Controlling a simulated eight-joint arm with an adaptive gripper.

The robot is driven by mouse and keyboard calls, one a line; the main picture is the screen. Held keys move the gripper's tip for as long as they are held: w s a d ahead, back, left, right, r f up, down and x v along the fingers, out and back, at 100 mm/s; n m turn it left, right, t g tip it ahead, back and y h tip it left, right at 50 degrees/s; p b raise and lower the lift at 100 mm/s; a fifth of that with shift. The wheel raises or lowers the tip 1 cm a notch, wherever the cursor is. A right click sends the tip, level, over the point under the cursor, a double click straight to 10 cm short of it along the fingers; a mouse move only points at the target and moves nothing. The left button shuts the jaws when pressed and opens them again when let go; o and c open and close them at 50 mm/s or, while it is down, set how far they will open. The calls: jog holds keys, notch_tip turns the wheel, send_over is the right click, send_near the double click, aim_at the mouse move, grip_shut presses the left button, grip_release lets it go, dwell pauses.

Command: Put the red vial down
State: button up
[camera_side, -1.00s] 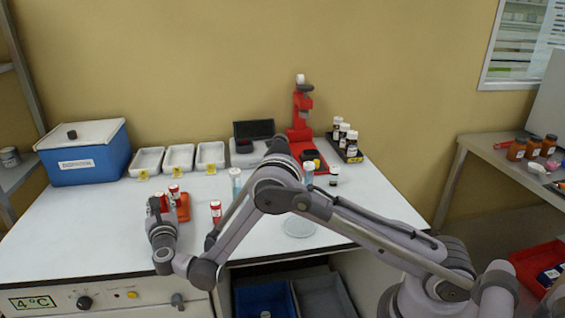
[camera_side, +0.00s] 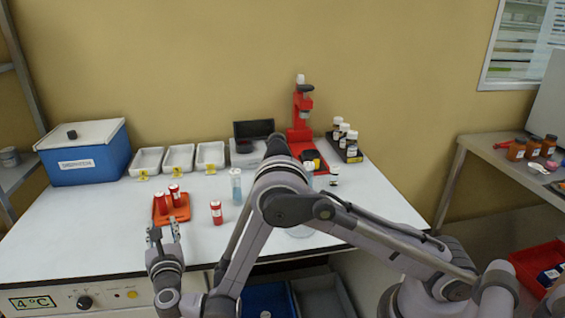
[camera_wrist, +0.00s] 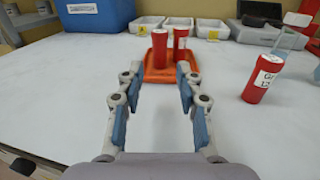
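The nearer left vial (camera_side: 161,204) and the other vial (camera_side: 175,194) also show in the wrist view (camera_wrist: 159,50). A third red vial (camera_side: 216,212), with a white label, stands alone on the bench right of the tray; it also shows in the wrist view (camera_wrist: 262,79). My gripper (camera_side: 164,236) is open and empty, just in front of the tray. In the wrist view, its blue-padded fingers (camera_wrist: 158,82) point at the tray with a clear gap between them.
A clear bottle (camera_side: 236,187) stands right of the lone vial. White trays (camera_side: 179,158) and a blue box (camera_side: 84,160) line the back. A red stand (camera_side: 300,118) and dark bottles are at the back right. The bench's left front is clear.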

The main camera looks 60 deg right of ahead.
jog(key=s+d+r+m+g+y, duration=0.4)
jog(key=s+d+r+m+g, duration=0.35)
jog(key=d+m, duration=0.55)
jog(key=s+m+y, duration=0.6)
jog(key=s+m, duration=1)
jog(key=s, duration=0.5)
jog(key=shift+s+d+r, duration=0.15)
jog(key=shift+d+r, duration=0.05)
jog(key=shift+r, duration=0.25)
